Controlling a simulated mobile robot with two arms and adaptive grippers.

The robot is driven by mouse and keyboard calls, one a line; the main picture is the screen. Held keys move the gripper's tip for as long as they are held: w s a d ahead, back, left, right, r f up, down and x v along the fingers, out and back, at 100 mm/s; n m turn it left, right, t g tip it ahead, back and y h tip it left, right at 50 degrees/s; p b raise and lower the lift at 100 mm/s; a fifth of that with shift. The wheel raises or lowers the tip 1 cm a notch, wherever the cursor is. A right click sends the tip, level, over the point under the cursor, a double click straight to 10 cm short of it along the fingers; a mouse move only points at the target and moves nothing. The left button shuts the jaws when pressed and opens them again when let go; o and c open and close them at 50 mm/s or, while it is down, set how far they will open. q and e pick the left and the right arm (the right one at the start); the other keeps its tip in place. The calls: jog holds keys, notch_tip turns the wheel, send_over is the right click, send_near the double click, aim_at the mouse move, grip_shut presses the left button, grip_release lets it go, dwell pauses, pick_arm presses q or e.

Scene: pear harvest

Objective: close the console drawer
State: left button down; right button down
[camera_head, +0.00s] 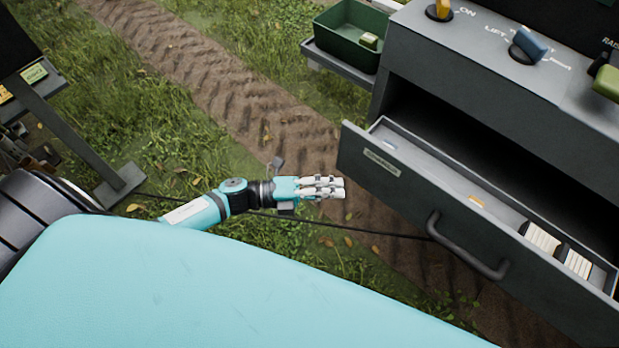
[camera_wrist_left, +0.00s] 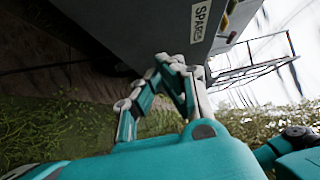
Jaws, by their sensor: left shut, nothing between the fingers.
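The console drawer (camera_head: 372,168) is pulled open from the grey console (camera_head: 470,62) at the right. Its front has a dark bar handle (camera_head: 470,250) and a small label. My left gripper (camera_head: 340,187) is shut and empty, a little left of the drawer front and apart from it in the head view. In the left wrist view my left gripper's fingers (camera_wrist_left: 172,65) show near the labelled drawer front (camera_wrist_left: 165,25); I cannot tell the exact gap there. My right gripper is not in view.
The drawer holds white stacked items (camera_head: 541,239) and a small orange piece (camera_head: 476,200). A green bin (camera_head: 345,50) sits on a side shelf. Knobs (camera_head: 528,46) top the console. A dark cable (camera_head: 340,225) runs behind my arm. Grass and a dirt track lie below.

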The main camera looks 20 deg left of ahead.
aim_at(373, 176)
pick_arm(q)
jog(key=w, duration=0.1)
jog(key=w+d, duration=0.1)
jog(key=w, duration=0.1)
jog(key=w+d, duration=0.1)
jog(key=shift+w+d, duration=0.2)
jog(key=shift+w, duration=0.1)
